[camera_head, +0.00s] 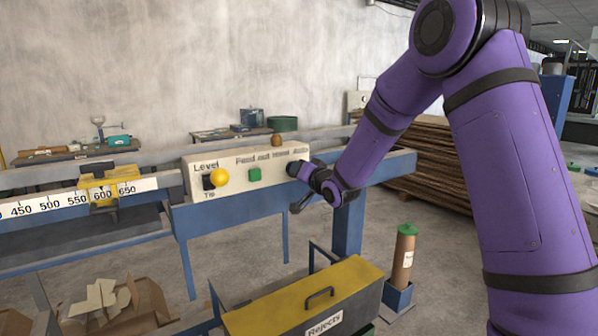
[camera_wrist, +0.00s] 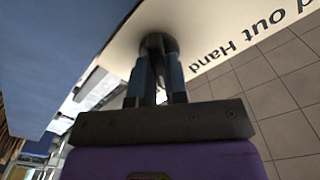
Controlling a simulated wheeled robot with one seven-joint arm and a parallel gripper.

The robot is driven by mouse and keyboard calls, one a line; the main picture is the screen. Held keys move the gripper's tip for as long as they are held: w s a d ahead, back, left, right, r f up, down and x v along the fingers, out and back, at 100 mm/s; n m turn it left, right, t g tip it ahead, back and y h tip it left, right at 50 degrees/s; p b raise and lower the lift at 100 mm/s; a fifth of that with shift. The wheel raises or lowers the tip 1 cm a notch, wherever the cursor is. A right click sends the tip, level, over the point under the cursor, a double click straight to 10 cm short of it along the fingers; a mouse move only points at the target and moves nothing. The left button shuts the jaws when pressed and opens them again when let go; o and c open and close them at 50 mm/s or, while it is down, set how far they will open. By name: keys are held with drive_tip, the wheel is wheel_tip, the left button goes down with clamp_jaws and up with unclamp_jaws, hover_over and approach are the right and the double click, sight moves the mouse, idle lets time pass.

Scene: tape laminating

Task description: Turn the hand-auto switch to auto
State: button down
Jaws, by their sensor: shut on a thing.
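The cream control panel (camera_head: 232,178) is fixed to a blue machine frame, with a "Hand" label and a partly readable "Auto" label at its right end. My gripper (camera_head: 297,169) is at that right end and covers the hand-auto switch in the head view. In the wrist view my gripper (camera_wrist: 158,68) is shut on the round dark switch knob (camera_wrist: 158,41) at the panel face. The word "Hand" reads beside the knob there. Which way the knob points is hidden by the fingers.
A yellow-lidded "Rejects" box (camera_head: 305,298) and a brown roll (camera_head: 404,250) stand below.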

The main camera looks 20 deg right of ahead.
idle(0.3)
drive_tip(key=c, duration=1.1)
unclamp_jaws()
drive_tip(key=shift+c, duration=0.2)
drive_tip(key=v, duration=1)
drive_tip(key=shift+s+d, duration=0.15)
drive_tip(key=shift+s, duration=0.25)
